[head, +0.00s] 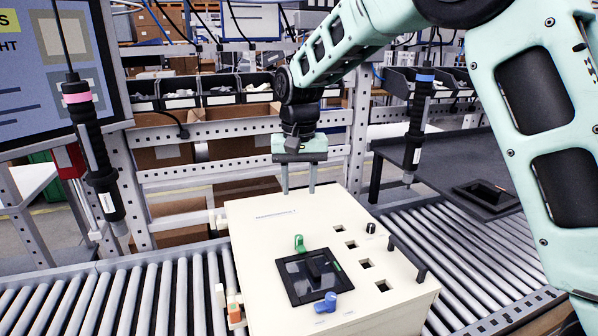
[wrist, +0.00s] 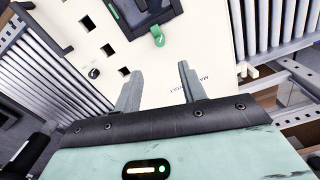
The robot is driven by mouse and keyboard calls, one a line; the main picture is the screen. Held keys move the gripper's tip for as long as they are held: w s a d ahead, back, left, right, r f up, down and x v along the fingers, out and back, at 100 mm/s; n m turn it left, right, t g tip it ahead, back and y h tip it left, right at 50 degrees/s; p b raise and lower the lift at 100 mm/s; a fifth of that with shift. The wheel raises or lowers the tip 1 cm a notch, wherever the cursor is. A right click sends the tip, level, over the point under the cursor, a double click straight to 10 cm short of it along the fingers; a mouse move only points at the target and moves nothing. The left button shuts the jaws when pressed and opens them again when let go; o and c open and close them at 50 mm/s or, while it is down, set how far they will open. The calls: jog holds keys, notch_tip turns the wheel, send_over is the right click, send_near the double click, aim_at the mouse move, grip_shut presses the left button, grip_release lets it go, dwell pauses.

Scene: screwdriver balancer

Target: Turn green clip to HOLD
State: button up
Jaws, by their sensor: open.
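The green clip (head: 300,243) stands on the top of a cream box (head: 255,222), at the far edge of a black square frame (head: 294,297). In the wrist view the green clip (wrist: 158,36) lies beyond my fingertips, beside the frame's edge. A blue clip (head: 326,303) sits at the near edge of the frame. My gripper (head: 299,190) is open and empty above the far part of the box, behind the green clip and apart from it. In the wrist view my gripper's two fingers (wrist: 160,78) are spread. The HOLD marking cannot be read.
The box sits on a roller conveyor (head: 180,290). A black handle (head: 407,258), a knob (head: 370,228) and several square holes are on its right side. Screwdrivers with a pink band (head: 95,150) and a blue band (head: 418,120) hang at left and right. A monitor (head: 60,75) stands left.

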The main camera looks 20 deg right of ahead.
jog(key=shift+r, duration=1.85)
jog(key=s+a+f+n+y, duration=0.15)
jog(key=s+a+n, duration=0.45)
jog(key=s, duration=0.8)
jog(key=s+f+n, duration=0.2)
jog(key=s+f, duration=0.1)
jog(key=s, duration=0.6)
jog(key=s+f+n, duration=0.2)
jog(key=s+f, duration=0.1)
jog(key=s, duration=0.7)
jog(key=shift+s+f+n+h, duration=0.25)
jog(key=shift+s+n+h, duration=0.05)
jog(key=shift+h, duration=0.15)
